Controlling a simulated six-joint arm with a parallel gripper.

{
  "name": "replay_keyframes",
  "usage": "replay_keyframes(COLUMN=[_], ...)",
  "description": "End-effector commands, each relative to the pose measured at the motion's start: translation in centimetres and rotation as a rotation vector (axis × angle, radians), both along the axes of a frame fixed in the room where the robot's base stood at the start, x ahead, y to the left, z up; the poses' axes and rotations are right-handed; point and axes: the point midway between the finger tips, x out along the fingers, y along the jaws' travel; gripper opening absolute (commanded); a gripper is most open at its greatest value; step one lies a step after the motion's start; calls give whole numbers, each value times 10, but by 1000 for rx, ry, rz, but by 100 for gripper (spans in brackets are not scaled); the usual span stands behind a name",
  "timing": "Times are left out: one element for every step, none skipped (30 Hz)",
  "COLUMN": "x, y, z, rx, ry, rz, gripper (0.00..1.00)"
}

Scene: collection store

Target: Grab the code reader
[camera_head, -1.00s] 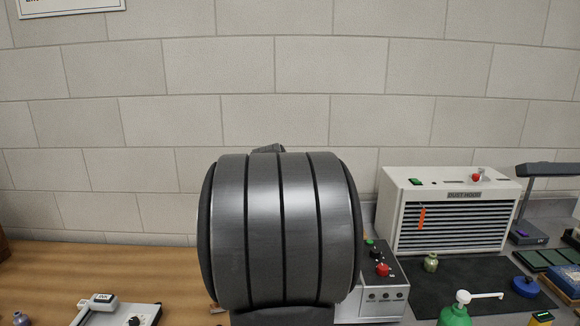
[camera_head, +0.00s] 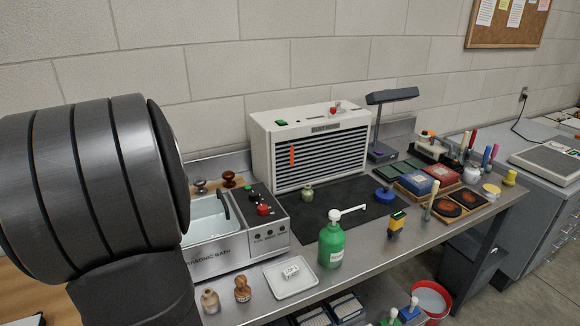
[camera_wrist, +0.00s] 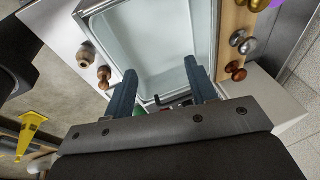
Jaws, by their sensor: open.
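A small yellow and black device (camera_head: 396,223) stands on the steel bench, right of the green pump bottle, in the head view. It may be the code reader, but it is too small to be sure. My gripper (camera_wrist: 163,84) shows in the wrist view, with its two blue-grey fingers apart and nothing between them. It is over the pale basin of the ultrasonic bath (camera_wrist: 150,45). The device cannot be made out in the wrist view. My gripper is hidden in the head view.
A green pump bottle (camera_head: 331,246) stands left of the yellow and black device. A white tray (camera_head: 287,292) and wooden-handled stamps (camera_head: 242,288) are near the front edge. A dust hood (camera_head: 309,150) stands behind a dark mat (camera_head: 345,198), with several boards and tools to the right.

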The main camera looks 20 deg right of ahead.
Motion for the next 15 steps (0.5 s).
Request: replay_keyframes(x=[0,0,0,0,0,0,0,0,1,1,2,4,5,7,9], y=[0,0,0,0,0,0,0,-1,-2,-4,-7,-12,-17,-23,-31], z=[0,0,0,0,0,0,0,0,0,0,0,0,-1,-1,-1], rx=[0,0,0,0,0,0,0,-1,-3,-5,-9,-15,-22,-29,-42], ry=[0,0,0,0,0,0,0,1,2,5,9,16,22,30,42], rz=[0,0,0,0,0,0,1,3,10,20,35,62,88,118,167], gripper=[51,51,51,51,51,51,51,51,51,51,51,51,51,51,51])
